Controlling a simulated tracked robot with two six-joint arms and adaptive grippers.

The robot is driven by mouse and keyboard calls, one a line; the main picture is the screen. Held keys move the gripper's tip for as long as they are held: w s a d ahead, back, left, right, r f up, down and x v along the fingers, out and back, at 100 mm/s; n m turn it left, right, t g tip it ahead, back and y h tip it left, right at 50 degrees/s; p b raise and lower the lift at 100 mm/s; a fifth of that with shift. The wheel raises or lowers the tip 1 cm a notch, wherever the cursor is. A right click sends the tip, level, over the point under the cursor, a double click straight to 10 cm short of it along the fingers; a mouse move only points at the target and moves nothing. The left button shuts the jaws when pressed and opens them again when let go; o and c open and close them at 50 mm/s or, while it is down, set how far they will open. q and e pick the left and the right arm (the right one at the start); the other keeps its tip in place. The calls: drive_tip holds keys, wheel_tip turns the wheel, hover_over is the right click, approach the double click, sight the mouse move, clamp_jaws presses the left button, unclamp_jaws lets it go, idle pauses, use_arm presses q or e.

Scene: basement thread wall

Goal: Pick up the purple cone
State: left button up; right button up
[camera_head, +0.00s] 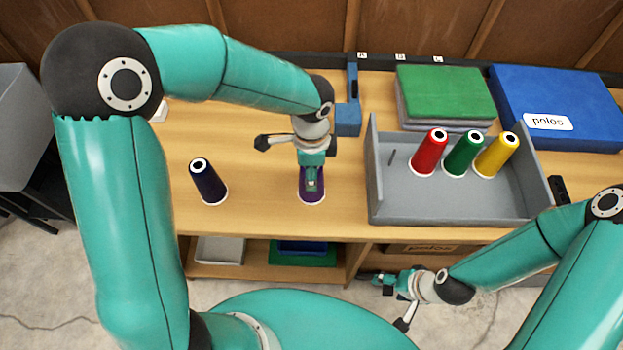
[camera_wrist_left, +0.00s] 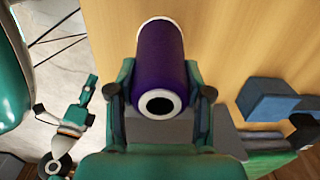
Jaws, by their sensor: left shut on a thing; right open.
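The purple cone (camera_head: 311,192) stands on the wooden table, in the middle of the head view, mostly covered by my left gripper (camera_head: 312,178). In the left wrist view the purple cone (camera_wrist_left: 160,60) lies between the two fingers of my left gripper (camera_wrist_left: 160,100), with its white-rimmed top hole towards the camera. My left gripper is shut on the cone's upper part. The cone's base appears to be on the tabletop; I cannot tell if it is lifted. My right gripper (camera_head: 384,281) is open and empty, in front of the table's front edge.
A dark navy cone (camera_head: 209,184) stands left of the purple one. A grey tray (camera_head: 450,206) at right holds a red cone (camera_head: 429,153), a green cone (camera_head: 463,155) and a yellow cone (camera_head: 496,156).

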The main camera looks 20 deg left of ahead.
use_arm(q)
drive_tip(key=shift+c, duration=1.1)
drive_tip(key=shift+r, duration=0.15)
wheel_tip(320, 180, up, 20)
drive_tip(key=shift+f, duration=0.2)
